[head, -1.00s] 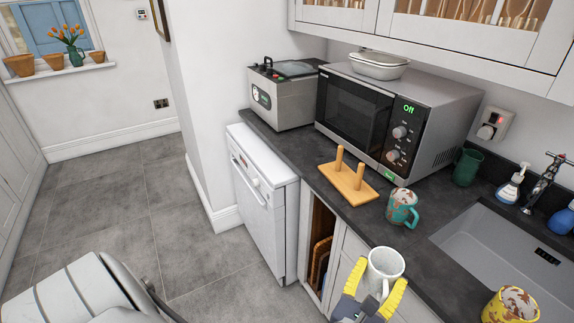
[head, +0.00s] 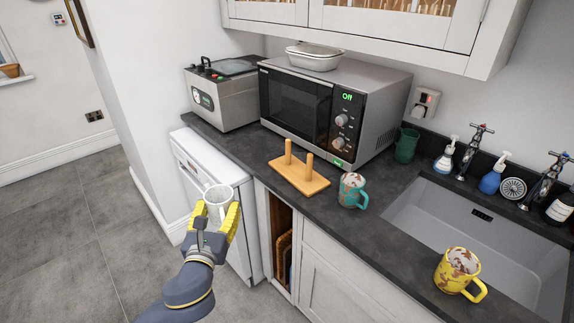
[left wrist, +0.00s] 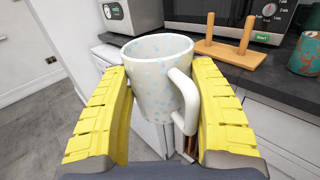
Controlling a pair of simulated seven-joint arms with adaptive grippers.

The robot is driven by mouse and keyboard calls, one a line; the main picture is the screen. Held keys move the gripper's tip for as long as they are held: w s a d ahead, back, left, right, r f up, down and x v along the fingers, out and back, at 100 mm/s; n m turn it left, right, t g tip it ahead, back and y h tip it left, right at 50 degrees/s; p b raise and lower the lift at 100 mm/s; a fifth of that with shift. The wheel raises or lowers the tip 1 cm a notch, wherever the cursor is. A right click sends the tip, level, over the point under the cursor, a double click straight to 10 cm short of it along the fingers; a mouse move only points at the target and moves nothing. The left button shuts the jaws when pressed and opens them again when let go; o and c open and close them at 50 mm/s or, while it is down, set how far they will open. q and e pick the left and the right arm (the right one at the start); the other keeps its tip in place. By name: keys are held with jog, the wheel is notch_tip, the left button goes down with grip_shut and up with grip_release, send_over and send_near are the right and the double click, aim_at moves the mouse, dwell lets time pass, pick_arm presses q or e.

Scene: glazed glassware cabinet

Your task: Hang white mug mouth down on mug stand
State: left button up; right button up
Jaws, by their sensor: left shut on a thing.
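The white mug (head: 217,196), speckled with pale blue, is upright with its mouth up. My left gripper (head: 217,212) is shut on it, holding it in the air in front of the counter. In the left wrist view the mug (left wrist: 157,85) sits between the yellow fingers, its handle toward the right finger. The wooden mug stand (head: 300,178) has two upright pegs, both empty, and stands on the counter before the microwave. It also shows at the upper right of the left wrist view (left wrist: 232,54). My right gripper is not in view.
A teal mug with brown patches (head: 352,190) stands just right of the stand. A yellow mug (head: 457,270) is by the sink (head: 480,225). A green mug (head: 406,145) stands beside the microwave (head: 330,105). The wall cupboard (head: 400,28) overhangs the back of the counter.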

pick_arm(q)
jog(key=w, duration=0.9)
jog(key=shift+w+a+r, duration=0.1)
jog(key=shift+r, duration=0.05)
jog(key=m, duration=1.8)
jog(key=shift+m, duration=4.5)
